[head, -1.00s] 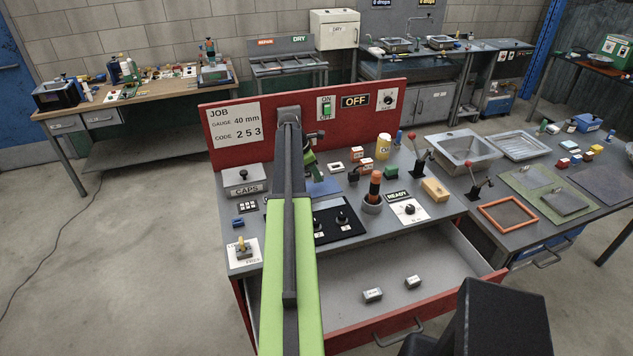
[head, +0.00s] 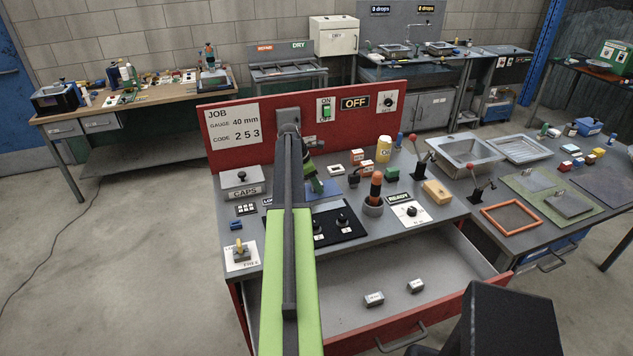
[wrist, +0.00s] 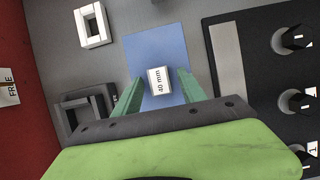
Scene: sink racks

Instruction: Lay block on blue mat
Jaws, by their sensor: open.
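A small white block marked "40 mm" (wrist: 160,80) lies on the blue mat (wrist: 146,48) in the wrist view, near the mat's lower part. My gripper (wrist: 158,92) is open, with one green finger on either side of the block and a visible gap to each. In the head view my gripper (head: 316,186) is low over the red-backed bench, just above the blue mat (head: 328,206). The block cannot be made out there.
A black panel with knobs (head: 340,222) is beside the mat. A white square frame (wrist: 93,26) and a grey bracket-like part (wrist: 85,108) are on the mat's other side. The open drawer (head: 440,270) holds two small blocks (head: 373,299). The red back panel (head: 285,150) stands behind.

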